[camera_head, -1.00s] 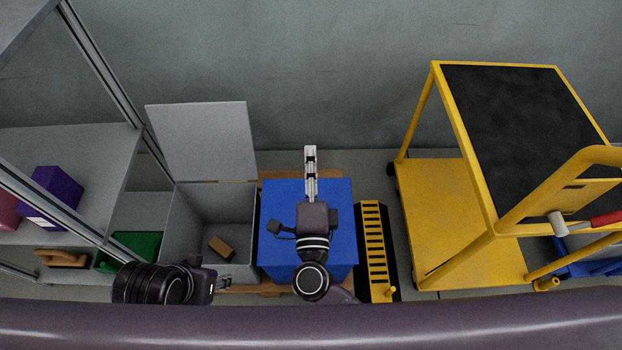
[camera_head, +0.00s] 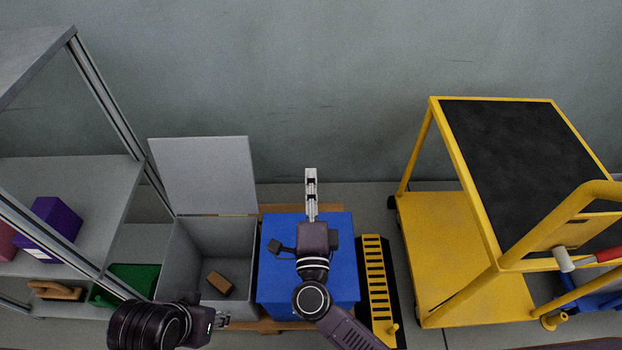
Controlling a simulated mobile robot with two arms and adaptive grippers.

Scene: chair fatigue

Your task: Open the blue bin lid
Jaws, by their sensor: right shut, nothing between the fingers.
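The blue bin (camera_head: 281,277) stands at lower middle, and its flat blue lid is down. My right gripper (camera_head: 311,174) reaches over the lid, with its shut, empty fingers pointing toward the wall near the bin's far edge. I cannot tell whether the fingers touch the lid. My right wrist and arm hide part of the lid. My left gripper (camera_head: 221,318) is low at the left, by the front of the grey bin, mostly hidden by its own wrist; its jaw state is unclear.
The grey bin (camera_head: 180,265) with its lid up stands left of the blue one and holds a brown block (camera_head: 220,284). A yellow slotted piece (camera_head: 377,280) lies to the right, then a yellow cart (camera_head: 440,250). A shelf (camera_head: 90,200) stands at the left; the wall is behind.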

